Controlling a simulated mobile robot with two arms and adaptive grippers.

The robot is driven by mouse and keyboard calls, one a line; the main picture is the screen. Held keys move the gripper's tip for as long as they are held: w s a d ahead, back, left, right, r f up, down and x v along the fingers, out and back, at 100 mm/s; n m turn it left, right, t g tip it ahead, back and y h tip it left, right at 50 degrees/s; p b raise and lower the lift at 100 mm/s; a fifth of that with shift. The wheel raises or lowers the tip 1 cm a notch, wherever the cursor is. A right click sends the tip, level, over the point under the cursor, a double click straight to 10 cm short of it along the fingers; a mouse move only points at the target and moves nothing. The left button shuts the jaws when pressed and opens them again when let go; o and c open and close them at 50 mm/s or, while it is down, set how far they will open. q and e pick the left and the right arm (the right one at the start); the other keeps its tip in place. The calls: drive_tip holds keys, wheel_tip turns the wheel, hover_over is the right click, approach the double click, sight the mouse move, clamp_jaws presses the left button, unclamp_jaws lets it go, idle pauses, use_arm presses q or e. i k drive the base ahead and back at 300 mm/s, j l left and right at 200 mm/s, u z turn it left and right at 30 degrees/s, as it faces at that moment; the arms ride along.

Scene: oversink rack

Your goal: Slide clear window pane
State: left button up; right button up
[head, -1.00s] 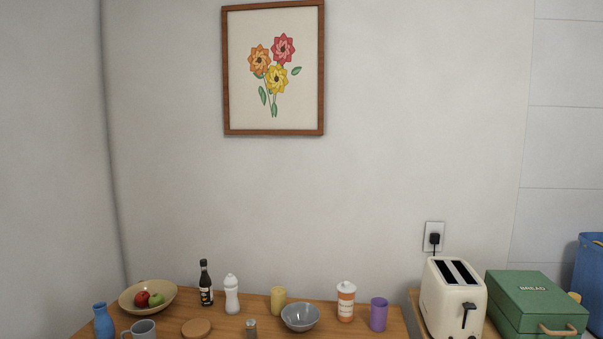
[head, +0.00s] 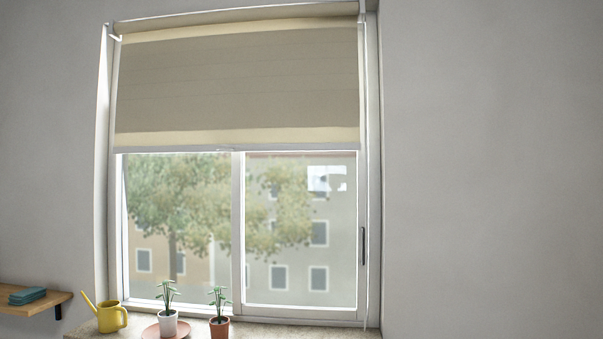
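The window's right pane (head: 300,255) is clear glass in a white frame, with a tree and buildings seen through it. A dark vertical handle (head: 363,246) is on the right side of its frame. The left pane (head: 150,245) sits beside it past a white middle upright (head: 238,235). Both panes look closed in the frame. A beige roller blind (head: 235,85) covers the upper half of the window. Neither of my grippers is in view.
A wooden shelf (head: 45,305) with folded teal cloths (head: 27,296) is at left.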

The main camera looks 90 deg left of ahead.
sight(239, 308)
drive_tip(key=u, duration=2.75)
